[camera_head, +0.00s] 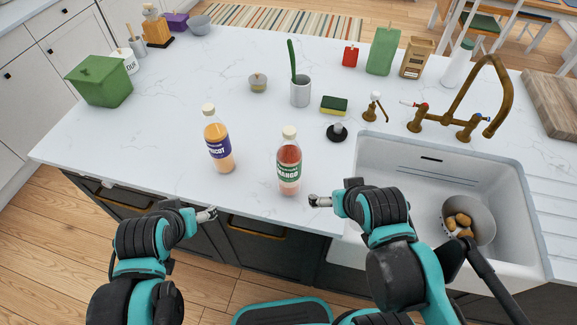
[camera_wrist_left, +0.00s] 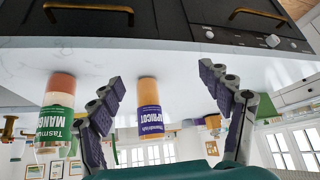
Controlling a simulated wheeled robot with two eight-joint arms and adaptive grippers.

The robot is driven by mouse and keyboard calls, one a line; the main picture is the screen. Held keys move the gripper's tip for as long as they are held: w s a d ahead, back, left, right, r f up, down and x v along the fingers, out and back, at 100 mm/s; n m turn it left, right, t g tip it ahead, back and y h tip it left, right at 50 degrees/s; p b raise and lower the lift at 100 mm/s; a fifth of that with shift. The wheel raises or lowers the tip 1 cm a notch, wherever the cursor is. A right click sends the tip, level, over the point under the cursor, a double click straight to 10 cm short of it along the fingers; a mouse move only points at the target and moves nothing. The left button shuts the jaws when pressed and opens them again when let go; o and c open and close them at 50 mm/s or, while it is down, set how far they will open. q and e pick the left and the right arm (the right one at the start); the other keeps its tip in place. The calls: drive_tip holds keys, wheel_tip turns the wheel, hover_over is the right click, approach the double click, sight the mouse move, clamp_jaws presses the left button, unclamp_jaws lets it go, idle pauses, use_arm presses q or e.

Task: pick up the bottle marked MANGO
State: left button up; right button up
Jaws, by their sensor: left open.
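The MANGO bottle (camera_head: 289,165), with pink-orange contents, a green label and a cream cap, stands upright near the counter's front edge. It shows upside down at the left of the left wrist view (camera_wrist_left: 56,118), outside the fingers. An APRICOT bottle (camera_head: 218,142) with a purple label stands to its left; in the wrist view this bottle (camera_wrist_left: 150,105) appears between my fingers, farther off. My left gripper (camera_head: 207,214) is open and empty at the front edge, left of the MANGO bottle. My right gripper (camera_head: 320,201) is right of and nearer than that bottle; its jaw state is unclear.
A white sink (camera_head: 400,165) with a brass tap (camera_head: 470,105) and a bowl of potatoes (camera_head: 466,228) lies at right. A grey cup (camera_head: 300,92), sponge (camera_head: 334,105) and black-based stopper (camera_head: 337,132) stand behind the bottles.

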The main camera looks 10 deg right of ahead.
sight(278, 156)
use_arm(q)
drive_tip(key=w+d+r+m+g+h+p, duration=0.1)
drive_tip(key=w+d+m+h+p, duration=0.1)
drive_tip(key=d, duration=0.5)
drive_tip(key=w+d+r+m+g+h+p, duration=0.2)
drive_tip(key=w+d+m+p, duration=0.2)
drive_tip(key=d+m, duration=0.3)
drive_tip(key=w+d+r+m+g+h+p, duration=0.1)
drive_tip(key=w+d+m+h+p, duration=0.1)
drive_tip(key=d, duration=0.6)
drive_tip(key=shift+w+r+m+p, duration=0.2)
drive_tip(key=shift+w+m+p, duration=0.25)
drive_tip(key=shift+w+m, duration=0.75)
drive_tip(key=x, duration=0.2)
drive_tip(key=b+x, duration=0.1)
drive_tip(key=x, duration=0.1)
drive_tip(key=s+b+x, duration=0.1)
drive_tip(key=x, duration=0.1)
drive_tip(key=shift+a+f, duration=0.2)
drive_tip(key=shift+f, duration=0.35)
drive_tip(key=shift+w+d+f, duration=0.15)
drive_tip(key=shift+d+f, duration=0.15)
drive_tip(key=shift+f, duration=0.1)
drive_tip(key=shift+r, duration=0.1)
